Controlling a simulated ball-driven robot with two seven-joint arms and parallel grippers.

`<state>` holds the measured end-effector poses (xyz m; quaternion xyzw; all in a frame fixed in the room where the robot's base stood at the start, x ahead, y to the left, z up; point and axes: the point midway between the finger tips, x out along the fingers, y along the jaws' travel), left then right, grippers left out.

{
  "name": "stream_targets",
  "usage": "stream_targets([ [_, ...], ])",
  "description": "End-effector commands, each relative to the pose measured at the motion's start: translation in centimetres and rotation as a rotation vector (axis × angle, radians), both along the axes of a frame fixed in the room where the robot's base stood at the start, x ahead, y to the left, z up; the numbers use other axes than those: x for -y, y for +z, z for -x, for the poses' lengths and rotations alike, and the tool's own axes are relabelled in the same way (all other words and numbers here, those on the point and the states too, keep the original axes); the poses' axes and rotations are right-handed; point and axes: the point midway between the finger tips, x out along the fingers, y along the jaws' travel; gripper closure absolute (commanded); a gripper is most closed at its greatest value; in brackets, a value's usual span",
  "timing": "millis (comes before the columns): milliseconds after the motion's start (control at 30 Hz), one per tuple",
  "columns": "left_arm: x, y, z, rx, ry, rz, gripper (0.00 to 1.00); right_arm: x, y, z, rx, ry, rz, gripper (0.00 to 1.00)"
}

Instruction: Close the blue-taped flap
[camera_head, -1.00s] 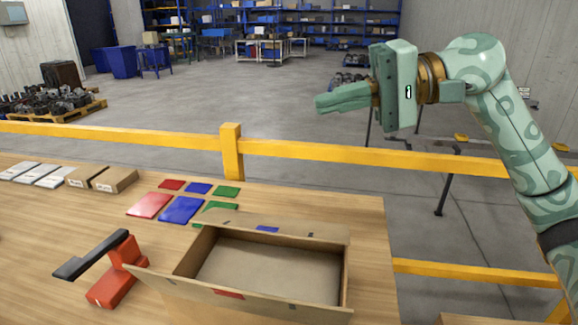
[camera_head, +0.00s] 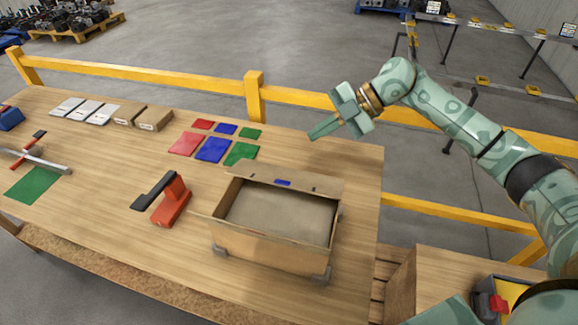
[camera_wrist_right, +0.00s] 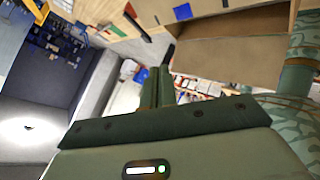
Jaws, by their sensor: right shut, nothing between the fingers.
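An open cardboard box (camera_head: 270,248) stands on the wooden table, its inside bare in the part I can see. Its far flap (camera_head: 310,188) stands open along the back edge and carries a small blue tape piece (camera_head: 283,183). The blue tape (camera_wrist_right: 182,12) also shows at the top of the right wrist view. My right gripper (camera_head: 313,137) is shut and empty, above and behind the far flap, apart from it. Its closed fingers (camera_wrist_right: 157,85) show in the wrist view, pointing toward the box. My left gripper is not in view.
Small cartons (camera_head: 155,118) lie farther left. A yellow rail (camera_head: 180,78) runs behind the table. A bin (camera_head: 510,290) is at lower right.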

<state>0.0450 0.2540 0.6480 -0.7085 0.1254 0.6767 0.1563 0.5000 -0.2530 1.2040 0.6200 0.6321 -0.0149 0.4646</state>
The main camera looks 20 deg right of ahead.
Motion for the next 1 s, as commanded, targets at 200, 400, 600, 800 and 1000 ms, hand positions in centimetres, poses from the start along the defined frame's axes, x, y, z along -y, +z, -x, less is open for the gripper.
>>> stream_targets([
  [200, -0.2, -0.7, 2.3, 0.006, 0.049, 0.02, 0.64, 1.2, -1.9, -0.3, -0.57, -0.471, -0.105, 1.0],
  [400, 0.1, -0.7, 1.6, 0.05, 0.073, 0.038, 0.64, 1.3, -1.9, -0.3, -0.909, -0.755, -0.192, 1.0],
  [600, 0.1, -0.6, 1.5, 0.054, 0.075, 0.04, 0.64, 1.0, -2.2, -0.4, -1.018, -0.843, -0.222, 1.0],
  [800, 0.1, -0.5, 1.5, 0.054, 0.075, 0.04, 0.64, -1.1, -3.9, -0.9, -1.022, -0.841, -0.223, 1.0],
  [1000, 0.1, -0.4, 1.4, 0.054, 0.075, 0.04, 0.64, -4.3, -6.7, -1.7, -1.021, -0.841, -0.223, 1.0],
])
